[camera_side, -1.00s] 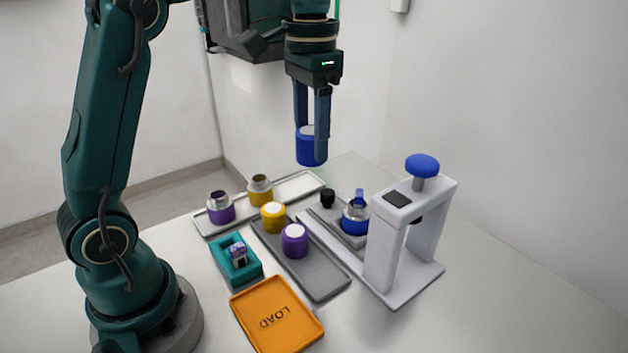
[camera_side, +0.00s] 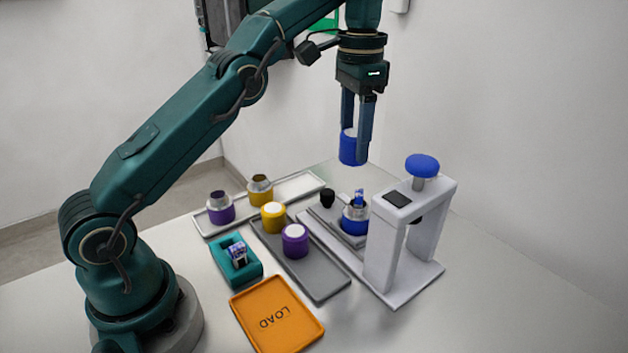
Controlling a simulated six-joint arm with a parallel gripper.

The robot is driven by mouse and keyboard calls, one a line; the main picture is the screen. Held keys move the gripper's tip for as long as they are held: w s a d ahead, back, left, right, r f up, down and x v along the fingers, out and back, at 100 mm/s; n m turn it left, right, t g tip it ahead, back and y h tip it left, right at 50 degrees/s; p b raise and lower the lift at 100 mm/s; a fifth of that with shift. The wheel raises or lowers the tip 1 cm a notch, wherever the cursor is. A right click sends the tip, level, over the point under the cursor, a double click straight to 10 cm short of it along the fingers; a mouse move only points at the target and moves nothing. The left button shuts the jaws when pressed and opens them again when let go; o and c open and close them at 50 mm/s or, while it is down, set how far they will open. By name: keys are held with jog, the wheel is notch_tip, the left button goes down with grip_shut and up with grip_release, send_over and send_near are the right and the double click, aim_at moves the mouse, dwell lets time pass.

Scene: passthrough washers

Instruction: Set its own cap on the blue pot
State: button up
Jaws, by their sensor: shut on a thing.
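My gripper (camera_side: 357,158) is shut on a blue cap (camera_side: 349,148) with a pale top. It holds the cap upright in the air, a short way above the blue pot. The blue pot (camera_side: 353,227) has a silver neck and stands on the slide of the white press stand, left of its frame. A small blue piece (camera_side: 359,195) sticks up out of the pot's mouth. The cap and the pot are apart.
The white press (camera_side: 386,245) with a blue knob (camera_side: 422,165) stands close right of the pot. A black knob (camera_side: 327,198) is left of it. Yellow cap (camera_side: 273,216) and purple cap (camera_side: 295,240) sit on a grey tray (camera_side: 325,288). Purple pot (camera_side: 220,208) and yellow pot (camera_side: 260,190) stand behind.

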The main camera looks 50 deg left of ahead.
aim_at(359, 193)
jog(key=shift+w+d+f, duration=0.2)
jog(key=shift+w+f, duration=0.15)
jog(key=shift+f, duration=0.25)
jog(key=shift+w+d+f, duration=0.2)
jog(key=shift+w+f, duration=0.1)
jog(key=shift+f, duration=0.25)
jog(key=shift+d+f, duration=0.1)
jog(key=shift+f, duration=0.4)
jog(key=shift+f, duration=1.15)
jog(key=shift+f, duration=0.15)
jog(key=shift+f, duration=0.8)
jog(key=shift+f, duration=0.2)
jog(key=shift+f, duration=0.45)
jog(key=shift+f, duration=0.4)
